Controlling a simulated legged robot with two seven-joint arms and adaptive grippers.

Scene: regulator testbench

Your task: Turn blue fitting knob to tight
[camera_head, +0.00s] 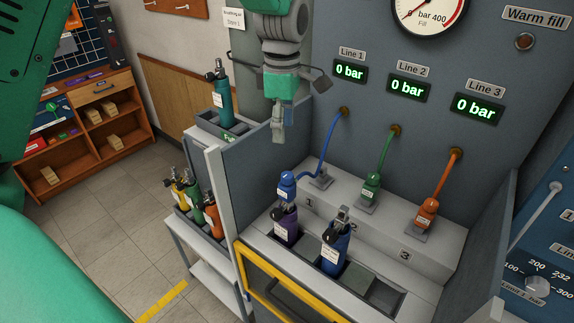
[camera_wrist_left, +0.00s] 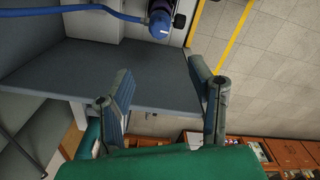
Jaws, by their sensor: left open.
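The blue fitting (camera_head: 287,183) sits on top of the purple cylinder (camera_head: 286,224) at the left of the bench, at the end of a blue hose. It also shows at the top of the wrist view (camera_wrist_left: 160,23), above the fingers in the picture. Its knob and setting are too small to read. My left gripper (camera_head: 279,134) hangs above and behind the bench's left side panel, apart from the fitting. The wrist view shows its two fingers (camera_wrist_left: 158,75) spread with nothing between them. My right gripper is not in view.
The side panel (camera_head: 258,155) stands left of the fitting. Green (camera_head: 371,183) and orange (camera_head: 428,212) fittings rest on the ledge to the right. A blue cylinder (camera_head: 334,248) stands beside the purple one. Line displays read 0 bar.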

